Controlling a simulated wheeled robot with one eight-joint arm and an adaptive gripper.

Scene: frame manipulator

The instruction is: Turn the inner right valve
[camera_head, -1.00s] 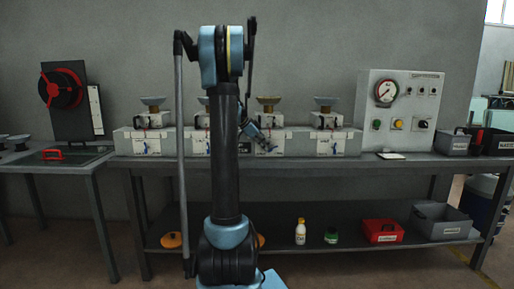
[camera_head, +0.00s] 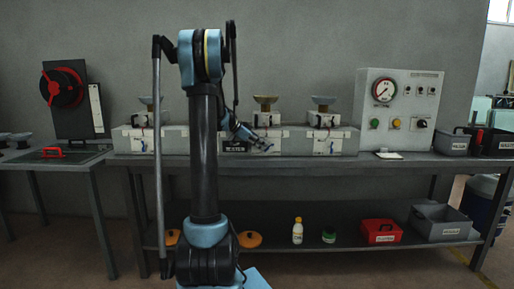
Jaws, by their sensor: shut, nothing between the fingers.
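A row of box units with flared valve heads on top stands on the long bench. The inner right valve (camera_head: 266,101) is a brownish flared head on the white unit just right of my arm. The outer right valve (camera_head: 323,101) stands to its right, and the outer left valve (camera_head: 152,101) is left of my arm. The inner left valve is hidden behind my arm. My gripper (camera_head: 266,146) is small in view, in front of the inner right unit and below its valve head. It appears apart from the head, and it is shut and empty.
A gauge panel (camera_head: 425,112) stands on the bench (camera_head: 300,166) at right, with grey and black bins beyond. A red wheel on a dark board (camera_head: 62,88) stands at left. Bottles and boxes, including a red box (camera_head: 381,231), sit on the lower shelf.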

